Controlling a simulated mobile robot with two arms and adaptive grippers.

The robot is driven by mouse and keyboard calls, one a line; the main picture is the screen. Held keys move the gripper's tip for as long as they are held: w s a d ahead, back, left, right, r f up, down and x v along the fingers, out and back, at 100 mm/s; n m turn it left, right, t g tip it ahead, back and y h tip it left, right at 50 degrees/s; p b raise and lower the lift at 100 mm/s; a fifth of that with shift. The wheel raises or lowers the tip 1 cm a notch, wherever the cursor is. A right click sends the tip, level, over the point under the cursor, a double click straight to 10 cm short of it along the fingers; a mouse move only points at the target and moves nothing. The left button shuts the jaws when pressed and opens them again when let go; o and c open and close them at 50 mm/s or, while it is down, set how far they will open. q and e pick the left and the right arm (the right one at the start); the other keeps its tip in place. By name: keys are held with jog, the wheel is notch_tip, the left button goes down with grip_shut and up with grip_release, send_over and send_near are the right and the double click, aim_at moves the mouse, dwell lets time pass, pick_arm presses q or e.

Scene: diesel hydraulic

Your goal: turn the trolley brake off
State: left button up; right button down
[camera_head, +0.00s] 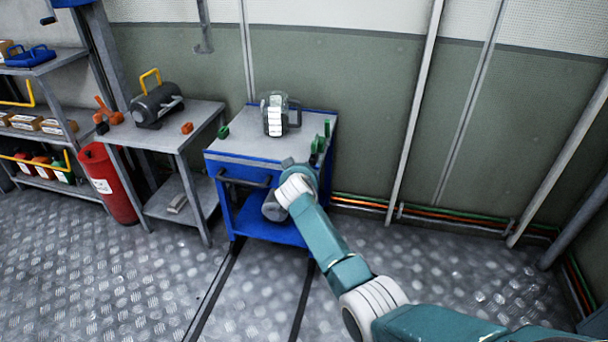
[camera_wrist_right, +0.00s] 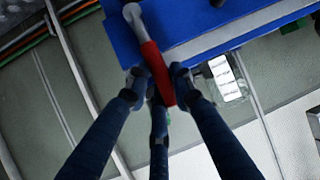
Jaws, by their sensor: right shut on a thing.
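The blue trolley (camera_head: 228,172) with a grey top stands against the green wall, on two dark floor rails. In the right wrist view, a lever with a red grip (camera_wrist_right: 157,72) and a grey metal arm sits at the trolley's blue side (camera_wrist_right: 190,22). My right gripper (camera_wrist_right: 155,88) has its dark fingers closed around the red grip. In the head view my right arm reaches to the trolley's right front corner and hides the lever and the fingertips. My left gripper is in neither view.
A clear jug-like container (camera_head: 275,115) with white blocks and small green parts (camera_head: 319,145) stand on the trolley top. A grey side table (camera_head: 165,132) with a motor-like unit (camera_head: 156,105) and a red cylinder (camera_head: 107,184) are left. Floor to the right is mostly clear.

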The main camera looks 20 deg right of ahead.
jog(key=shift+a+r, duration=0.1)
jog(key=c, duration=1.5)
grip_release()
jog(key=shift+o, duration=0.2)
jog(key=v, duration=1.2)
